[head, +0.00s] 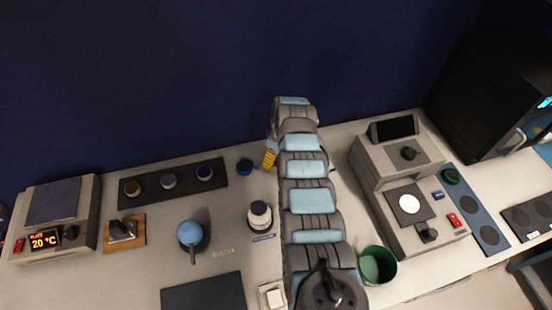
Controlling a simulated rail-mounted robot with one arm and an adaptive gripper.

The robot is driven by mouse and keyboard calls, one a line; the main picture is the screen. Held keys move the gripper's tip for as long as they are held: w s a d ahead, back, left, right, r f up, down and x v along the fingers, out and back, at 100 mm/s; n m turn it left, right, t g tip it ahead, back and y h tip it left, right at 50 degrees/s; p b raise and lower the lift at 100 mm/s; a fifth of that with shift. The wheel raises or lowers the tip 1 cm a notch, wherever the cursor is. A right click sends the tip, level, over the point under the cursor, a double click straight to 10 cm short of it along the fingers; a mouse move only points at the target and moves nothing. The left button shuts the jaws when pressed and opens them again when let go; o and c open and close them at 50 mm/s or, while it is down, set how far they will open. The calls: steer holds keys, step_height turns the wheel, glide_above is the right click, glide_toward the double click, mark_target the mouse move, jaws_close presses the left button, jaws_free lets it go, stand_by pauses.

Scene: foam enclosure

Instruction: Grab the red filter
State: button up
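I do not see a filter that is clearly red. Three small round pieces sit in a row on a black strip (217,184) at the left: an orange-brown one (132,187), a pale grey one (168,181) and a dark blue one (204,172). They are too small for me to tell whether they are filters. My arm runs up the middle of the head view and covers part of the bench. My gripper cannot be made out, so whether it holds anything does not show.
A heating plate device (50,235) stands at the far left, a grey instrument (375,185) right of my arm. A blue bulb (190,234), a white-capped bottle (260,216) and a green cup (377,266) stand on the bench. A black cabinet (485,85) stands at the right.

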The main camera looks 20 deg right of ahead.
steer(key=shift+f, duration=0.45)
steer(key=shift+c, duration=0.2)
steer(key=c, duration=1.3)
steer(key=shift+w+r, duration=0.1)
steer(key=shift+r, duration=0.05)
